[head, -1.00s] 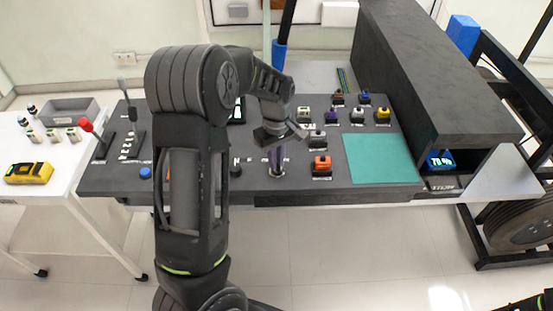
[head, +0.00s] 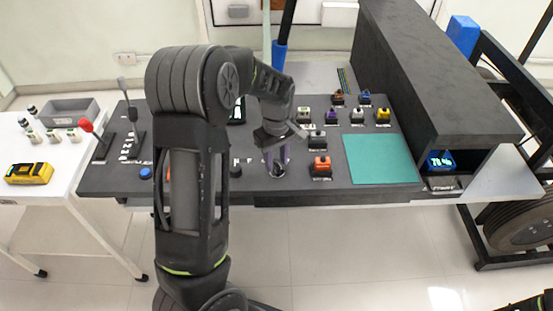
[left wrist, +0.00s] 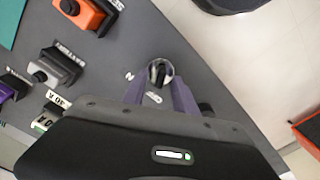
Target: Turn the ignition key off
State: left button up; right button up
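The ignition key (left wrist: 157,72) stands in a round silver lock on the grey console in the left wrist view. In the head view the silver lock (head: 278,171) is at the console's front edge, partly hidden by my gripper. My left gripper (head: 276,158) is over it, pointing down. In the left wrist view its two purple fingers (left wrist: 159,90) are apart, one on each side of the key. I see no clear contact with it. My right gripper is out of view; only a dark part of my right arm shows at the bottom right corner.
An orange-topped switch (head: 320,164) sits just right of the lock, with several other switches behind it. A black knob (head: 235,169) is to the left. A teal mat (head: 381,159) lies further right. A red-knobbed lever (head: 91,130) stands at the far left.

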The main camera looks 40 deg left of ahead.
aim_at(276, 163)
pick_arm(q)
notch_tip(276, 163, up, 8)
jog(key=shift+f+b, duration=0.1)
jog(key=shift+b, duration=0.35)
dwell(0.4)
